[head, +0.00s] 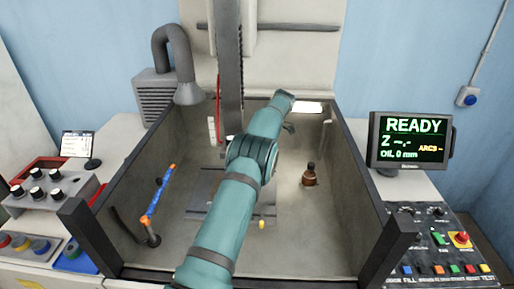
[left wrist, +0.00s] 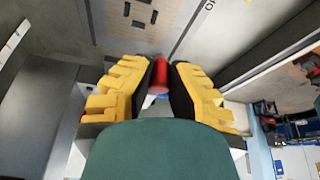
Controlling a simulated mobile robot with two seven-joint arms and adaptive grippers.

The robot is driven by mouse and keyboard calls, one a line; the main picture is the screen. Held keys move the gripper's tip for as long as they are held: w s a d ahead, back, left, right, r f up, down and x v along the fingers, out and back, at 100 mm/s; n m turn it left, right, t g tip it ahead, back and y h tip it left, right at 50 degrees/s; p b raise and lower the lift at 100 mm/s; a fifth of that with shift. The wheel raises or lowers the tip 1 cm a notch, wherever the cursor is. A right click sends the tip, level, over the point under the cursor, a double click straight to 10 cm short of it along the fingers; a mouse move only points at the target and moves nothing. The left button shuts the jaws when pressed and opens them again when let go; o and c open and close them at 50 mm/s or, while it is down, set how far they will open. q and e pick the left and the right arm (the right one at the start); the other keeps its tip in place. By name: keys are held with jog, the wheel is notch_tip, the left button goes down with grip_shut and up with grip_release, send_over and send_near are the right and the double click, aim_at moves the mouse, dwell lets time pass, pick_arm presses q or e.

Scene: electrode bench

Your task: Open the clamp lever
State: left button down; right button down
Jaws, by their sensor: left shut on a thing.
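In the left wrist view my left gripper (left wrist: 159,76) has yellow fingers with black pads. They are closed on a red cylindrical handle (left wrist: 159,70), which looks like the grip of the clamp lever. In the head view my teal arm reaches over the tank to the machine head (head: 229,75) and hides the clamp and lever. The gripper itself is not clearly visible there. The lever's angle cannot be told. My right gripper is in neither view.
The grey tank (head: 325,235) has raised walls around the arm. Inside are a brown bottle (head: 310,176), a blue and orange hose (head: 160,193) and a dark plate (head: 200,185). A monitor (head: 410,141) reading READY stands at right, above a control panel (head: 440,250).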

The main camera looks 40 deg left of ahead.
pick_arm(q)
jog(key=shift+w+a+n+p, duration=0.2)
jog(key=shift+n+p, duration=0.1)
jog(key=shift+n, duration=0.4)
dwell(0.5)
jog(key=c, duration=0.9)
grip_release()
jog(key=shift+f, duration=0.1)
jog(key=shift+o, duration=0.2)
jog(key=shift+d, duration=0.1)
jog(key=shift+s+m, duration=0.1)
jog(key=shift+m, duration=0.3)
